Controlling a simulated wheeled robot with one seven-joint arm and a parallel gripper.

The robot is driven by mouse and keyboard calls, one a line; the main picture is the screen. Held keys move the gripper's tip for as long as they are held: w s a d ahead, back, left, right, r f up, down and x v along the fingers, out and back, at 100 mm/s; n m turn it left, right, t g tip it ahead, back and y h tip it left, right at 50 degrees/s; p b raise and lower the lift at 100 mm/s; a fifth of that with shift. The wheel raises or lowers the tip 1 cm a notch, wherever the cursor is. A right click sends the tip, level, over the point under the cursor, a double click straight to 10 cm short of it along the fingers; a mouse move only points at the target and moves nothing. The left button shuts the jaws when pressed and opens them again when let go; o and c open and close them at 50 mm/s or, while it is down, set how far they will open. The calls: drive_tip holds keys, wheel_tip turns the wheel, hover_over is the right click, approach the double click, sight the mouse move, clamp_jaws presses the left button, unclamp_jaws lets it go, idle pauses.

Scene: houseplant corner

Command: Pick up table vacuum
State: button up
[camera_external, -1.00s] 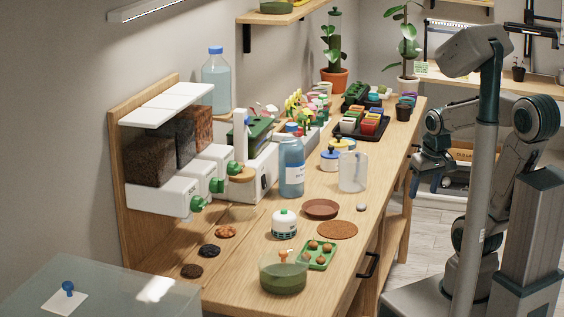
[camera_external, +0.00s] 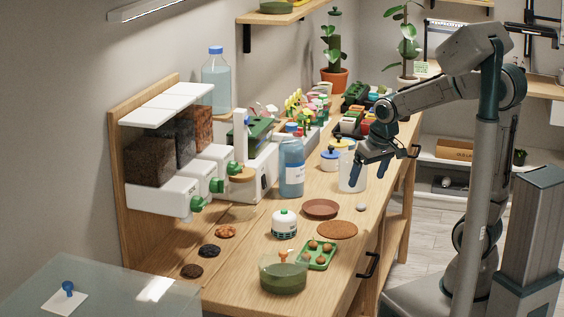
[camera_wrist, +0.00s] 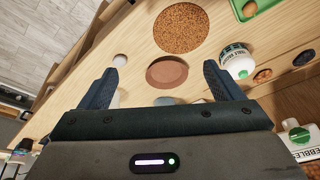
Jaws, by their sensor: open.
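The table vacuum (camera_external: 284,225) is a small round white dome with a dark green band, standing upright on the wooden bench. In the wrist view it also shows (camera_wrist: 236,62), with lettering on its side, just beyond the tip of the right finger. My gripper (camera_external: 370,172) is open and empty, with dark blue fingers pointing down above the bench near the clear beaker. It is behind and to the right of the vacuum in the external view, apart from it. In the wrist view my gripper (camera_wrist: 160,70) has a brown saucer between its fingertips.
A brown saucer (camera_external: 320,209) and a round cork mat (camera_external: 337,230) lie right of the vacuum. A green tray (camera_external: 319,255) with brown balls and a green bowl (camera_external: 283,278) are in front. A blue bottle (camera_external: 291,168) stands behind it, and a clear beaker (camera_external: 352,180) is below my gripper.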

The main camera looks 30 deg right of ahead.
drive_tip(key=w+a+n, duration=0.1)
drive_tip(key=w+a, duration=0.2)
drive_tip(key=a, duration=0.5)
drive_tip(key=n, duration=0.2)
approach(287, 215)
drive_tip(key=shift+t+y, duration=0.3)
drive_tip(key=x, duration=0.7)
drive_tip(key=shift+s+d+f+p, duration=0.2)
drive_tip(key=shift+f+p, duration=0.15)
drive_tip(key=shift+f, duration=0.15)
drive_tip(key=shift+w+p+x, duration=0.2)
drive_tip(key=shift+x, duration=1.15)
drive_tip(key=shift+w+p+x, duration=0.2)
drive_tip(key=shift+w+x, duration=0.05)
drive_tip(key=shift+x, duration=1.1)
drive_tip(key=shift+r, duration=0.15)
drive_tip(key=shift+c, duration=0.4)
drive_tip(key=c, duration=1.1)
drive_tip(key=shift+r, duration=0.1)
